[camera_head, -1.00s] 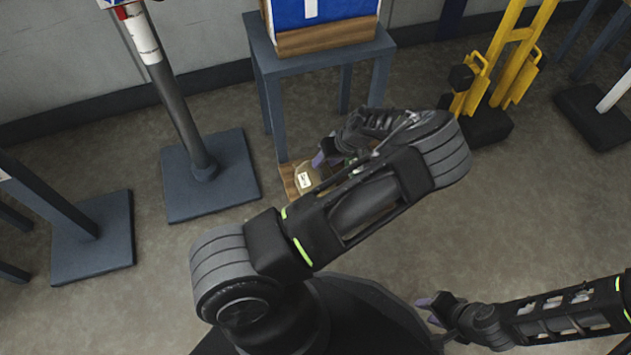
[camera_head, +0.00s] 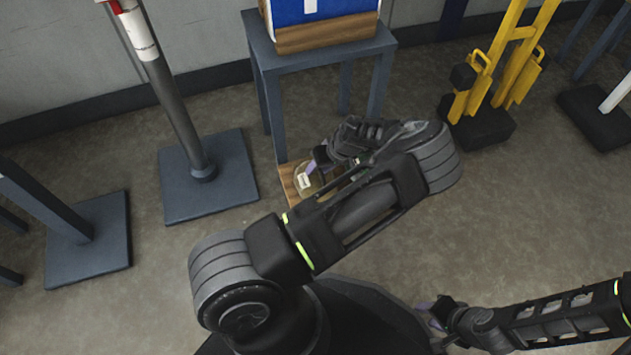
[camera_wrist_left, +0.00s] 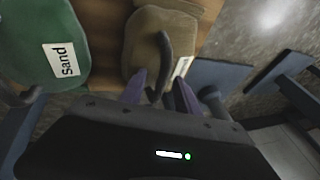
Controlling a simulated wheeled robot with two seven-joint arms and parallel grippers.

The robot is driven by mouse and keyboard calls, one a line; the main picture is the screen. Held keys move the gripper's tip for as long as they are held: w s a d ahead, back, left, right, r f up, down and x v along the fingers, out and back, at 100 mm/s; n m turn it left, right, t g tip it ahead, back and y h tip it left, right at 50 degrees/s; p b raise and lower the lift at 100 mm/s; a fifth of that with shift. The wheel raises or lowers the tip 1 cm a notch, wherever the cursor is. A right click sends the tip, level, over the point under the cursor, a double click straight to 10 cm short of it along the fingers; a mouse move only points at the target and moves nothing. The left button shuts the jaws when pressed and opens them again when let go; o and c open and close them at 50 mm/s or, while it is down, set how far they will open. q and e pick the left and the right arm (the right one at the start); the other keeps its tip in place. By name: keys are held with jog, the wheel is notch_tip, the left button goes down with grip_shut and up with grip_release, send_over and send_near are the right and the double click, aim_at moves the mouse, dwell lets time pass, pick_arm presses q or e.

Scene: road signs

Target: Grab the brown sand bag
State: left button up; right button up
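The brown sand bag (camera_head: 305,181) with a white label lies on the wooden board, partly hidden by my left arm in the head view. In the left wrist view the brown bag (camera_wrist_left: 150,38) is straight ahead, its dark handle loop rising toward my fingers. My left gripper (camera_wrist_left: 160,92) is open, its two purple fingers apart with the handle's lower end showing between them. I cannot tell whether they touch it. In the head view my left gripper (camera_head: 316,161) is over the bag. My right gripper (camera_head: 430,312) is low at the right, apparently open and empty.
A green bag labelled Sand (camera_wrist_left: 45,45) lies left of the brown one on the wooden board (camera_wrist_left: 105,35). A grey-blue table (camera_head: 262,65) carries a blue and wooden box (camera_head: 325,35). A post on a square base (camera_head: 225,175) stands left; yellow stands (camera_head: 500,75) stand right.

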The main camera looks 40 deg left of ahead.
pick_arm(q)
jog(key=shift+c, duration=0.6)
grip_shut()
jog(key=shift+w+r, duration=0.1)
jog(key=shift+w, duration=0.05)
dwell(0.8)
